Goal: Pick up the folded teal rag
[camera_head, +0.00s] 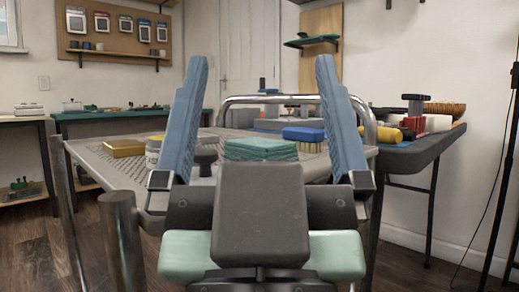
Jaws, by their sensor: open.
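The folded teal rag (261,149) lies as a flat, layered stack on a grey mesh-topped cart. My gripper (261,64) is in front of the camera with its two blue fingers wide apart and pointing up in the picture. The fingers are open with nothing held between them. The rag shows in the gap between the fingers, beyond the dark gripper body. The gripper body hides the area just below the rag. I cannot tell the exact distance from the fingers to the rag.
The mesh cart (100,161) also holds a yellow block (123,148), a pale container (154,152), a dark knob-topped item (206,158) and a blue-backed brush (303,134). A metal rail (290,98) rises behind. A cluttered dark table (418,153) stands right; benches line the back left.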

